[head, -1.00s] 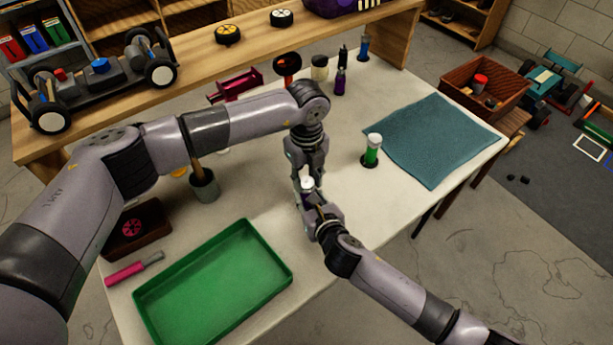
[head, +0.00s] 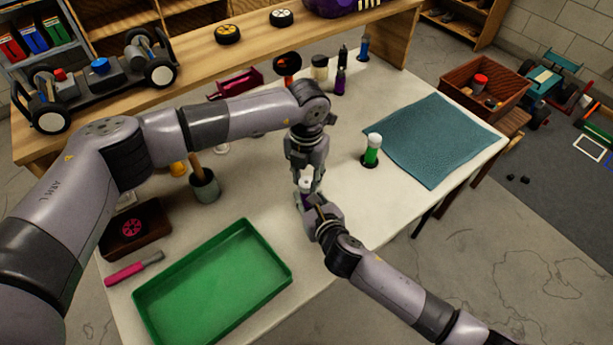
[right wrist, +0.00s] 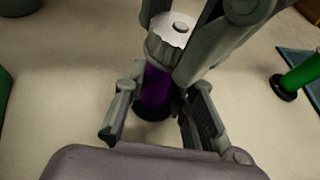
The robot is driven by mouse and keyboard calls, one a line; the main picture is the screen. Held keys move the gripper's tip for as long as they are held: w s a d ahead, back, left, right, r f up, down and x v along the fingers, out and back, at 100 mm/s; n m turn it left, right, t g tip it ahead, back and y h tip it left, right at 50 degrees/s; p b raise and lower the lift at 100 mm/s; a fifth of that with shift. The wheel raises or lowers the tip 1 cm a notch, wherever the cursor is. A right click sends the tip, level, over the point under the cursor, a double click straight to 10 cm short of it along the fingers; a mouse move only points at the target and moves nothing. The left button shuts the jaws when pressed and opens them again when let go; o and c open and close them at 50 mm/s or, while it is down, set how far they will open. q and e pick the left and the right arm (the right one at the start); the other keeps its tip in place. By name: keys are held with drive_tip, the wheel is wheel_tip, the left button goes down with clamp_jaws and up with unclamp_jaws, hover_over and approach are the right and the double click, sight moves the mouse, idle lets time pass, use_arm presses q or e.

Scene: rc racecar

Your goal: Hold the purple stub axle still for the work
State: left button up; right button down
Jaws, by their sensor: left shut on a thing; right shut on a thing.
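The purple stub axle (right wrist: 156,86) stands upright on a dark round base in the right wrist view. A pale, ribbed cap (right wrist: 168,38) sits on its top. My right gripper (head: 307,199) is shut on the axle, one finger on each side; its fingers also show in the right wrist view (right wrist: 160,112). My left gripper (head: 306,184) comes down from above and is shut on the cap; part of it shows in the right wrist view. In the head view the axle is mostly hidden between the two grippers.
A green axle with a white cap (head: 372,152) stands to the right, beside a teal mat (head: 432,140). A green tray (head: 215,280) lies at the front left. A grey cup (head: 205,187), a pink-handled tool (head: 127,272) and a dark box (head: 135,232) are at the left.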

use_arm(q)
drive_tip(key=m, duration=0.3)
drive_tip(key=shift+m, duration=0.4)
drive_tip(key=m, duration=0.4)
drive_tip(key=shift+m, duration=0.3)
drive_tip(key=m, duration=0.4)
drive_tip(key=shift+w, duration=0.1)
drive_tip(key=m, duration=0.8)
drive_tip(key=shift+m, duration=0.3)
drive_tip(key=m, duration=0.3)
drive_tip(key=shift+m, duration=0.4)
drive_tip(key=m, duration=0.4)
drive_tip(key=shift+m, duration=2.1)
